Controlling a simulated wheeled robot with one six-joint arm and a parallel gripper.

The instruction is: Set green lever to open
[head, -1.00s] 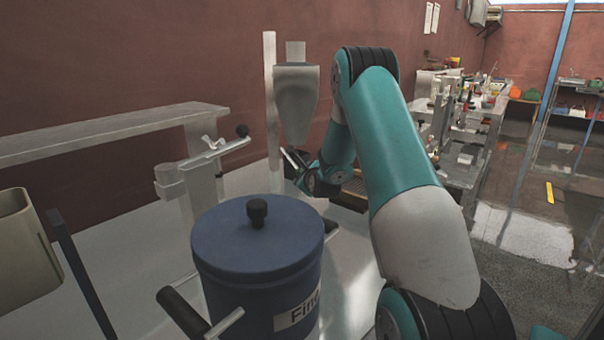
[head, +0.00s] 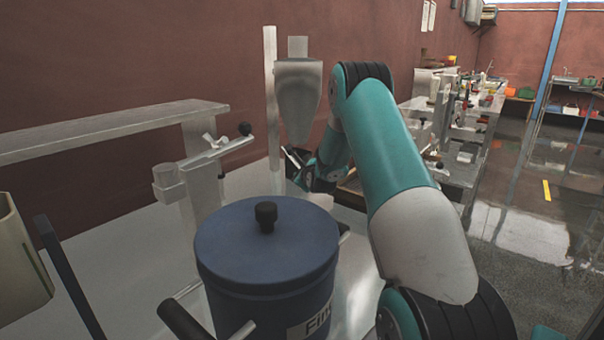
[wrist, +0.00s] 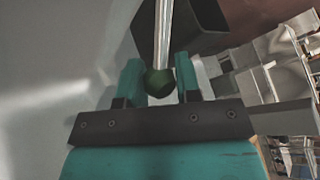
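The green lever shows in the wrist view as a dark green ball knob (wrist: 159,82) on a shiny metal rod that runs up out of the picture. My gripper (wrist: 157,68) is open, with one teal finger on each side of the knob and a visible gap to each. In the head view my gripper (head: 298,166) is at the end of my teal arm, below the grey funnel (head: 298,100).
A blue lidded drum (head: 266,250) with a black knob stands close in front, left of my arm. A clamp post with a black-knobbed handle (head: 228,147) and a long metal shelf (head: 110,130) are on the left. A cluttered bench (head: 455,130) stands behind on the right.

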